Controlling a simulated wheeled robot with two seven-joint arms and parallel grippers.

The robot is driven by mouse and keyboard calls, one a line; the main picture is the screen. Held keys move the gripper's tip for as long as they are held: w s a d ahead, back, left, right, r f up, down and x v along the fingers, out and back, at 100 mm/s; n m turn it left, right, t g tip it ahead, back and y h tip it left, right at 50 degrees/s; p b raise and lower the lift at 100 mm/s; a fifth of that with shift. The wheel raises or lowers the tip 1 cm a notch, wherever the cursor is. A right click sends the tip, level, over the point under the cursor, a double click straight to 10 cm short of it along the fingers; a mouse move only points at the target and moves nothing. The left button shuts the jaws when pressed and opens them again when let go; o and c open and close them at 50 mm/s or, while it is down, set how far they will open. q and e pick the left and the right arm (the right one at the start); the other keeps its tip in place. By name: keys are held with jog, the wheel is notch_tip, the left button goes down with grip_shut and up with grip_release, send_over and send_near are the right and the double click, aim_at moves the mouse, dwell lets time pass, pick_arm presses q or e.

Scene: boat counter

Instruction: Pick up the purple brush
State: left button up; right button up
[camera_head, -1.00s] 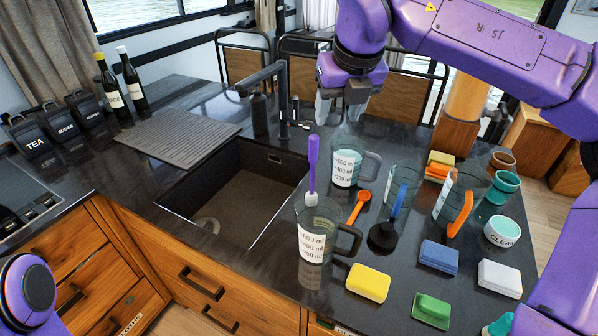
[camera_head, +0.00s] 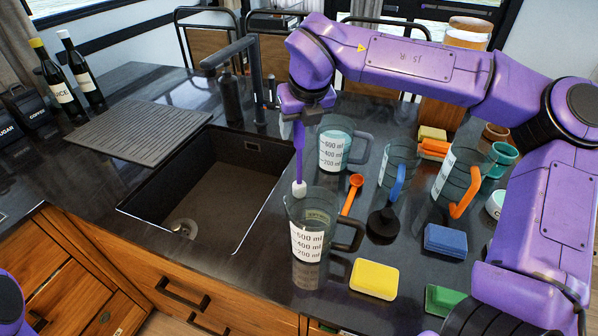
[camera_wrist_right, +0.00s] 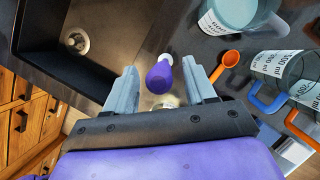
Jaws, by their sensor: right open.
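The purple brush (camera_head: 299,150) stands upright with its white head down, at the far left rim of the front clear measuring jug (camera_head: 312,222). I cannot tell whether the head is inside the jug or behind it. My right gripper (camera_head: 304,108) is at the top of the handle, pointing down. In the right wrist view the purple handle end (camera_wrist_right: 159,75) lies between the two open grey fingers (camera_wrist_right: 159,66), with a gap on each side. My left gripper is not in view.
The sink (camera_head: 215,185) is left of the jug. Yellow (camera_head: 374,279) and blue (camera_head: 445,240) sponges lie in front and right.

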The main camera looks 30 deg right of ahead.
aim_at(299, 160)
jog(key=x, duration=0.2)
jog(key=shift+w+d+f, duration=0.1)
jog(key=shift+w+f, duration=0.15)
jog(key=shift+s+r, duration=0.1)
grip_shut()
